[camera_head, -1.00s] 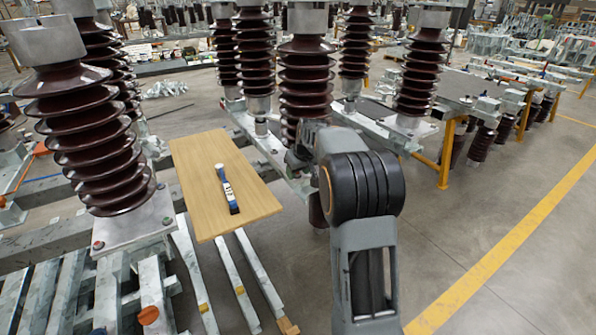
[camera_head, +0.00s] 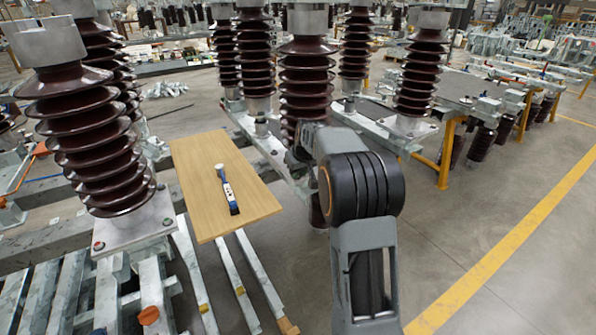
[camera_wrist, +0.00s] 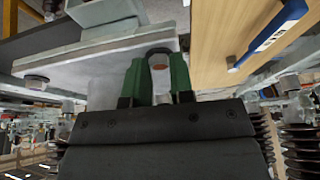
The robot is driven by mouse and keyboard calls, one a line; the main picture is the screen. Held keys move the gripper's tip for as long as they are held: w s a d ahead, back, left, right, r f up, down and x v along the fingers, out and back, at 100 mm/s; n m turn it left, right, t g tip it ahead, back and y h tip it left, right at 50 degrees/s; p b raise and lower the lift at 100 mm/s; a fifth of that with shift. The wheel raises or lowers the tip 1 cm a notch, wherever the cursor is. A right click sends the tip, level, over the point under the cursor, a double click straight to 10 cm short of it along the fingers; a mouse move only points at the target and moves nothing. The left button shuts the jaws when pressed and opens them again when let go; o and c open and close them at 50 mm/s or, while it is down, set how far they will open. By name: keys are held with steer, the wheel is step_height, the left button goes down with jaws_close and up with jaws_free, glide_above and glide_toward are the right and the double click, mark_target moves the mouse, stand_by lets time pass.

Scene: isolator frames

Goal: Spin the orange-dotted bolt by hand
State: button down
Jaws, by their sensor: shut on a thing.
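The lower part of the bolt is hidden between the fingers. In the head view my arm covers the gripper and this bolt.
A wooden board (camera_head: 245,205) carries a blue-and-white tool (camera_head: 227,188); the board's edge is close by in the wrist view. Another bolt (camera_wrist: 37,81) is on the plate (camera_wrist: 70,62). Brown ribbed insulators (camera_head: 306,80) stand around the arm. Floor at right is clear.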

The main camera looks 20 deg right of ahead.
steer(key=m+h+p, duration=0.1)
steer(key=m, duration=0.2)
steer(key=shift+a+r, duration=0.15)
steer(key=m+h, duration=0.1)
steer(key=m, duration=0.1)
steer(key=shift+a+m, duration=0.1)
steer(key=shift+m, duration=0.2)
steer(key=m+g+h, duration=0.1)
steer(key=m, duration=0.2)
steer(key=m+g+h, duration=0.1)
steer(key=m, duration=0.2)
steer(key=shift+w+a+m, duration=0.15)
steer(key=shift+w+m, duration=0.05)
steer(key=shift+m, duration=0.1)
stand_by(0.6)
steer(key=c, duration=1)
jaws_free()
steer(key=p+v, duration=0.1)
steer(key=v, duration=1.2)
steer(key=shift+a+r, duration=0.2)
steer(key=shift+r, duration=0.05)
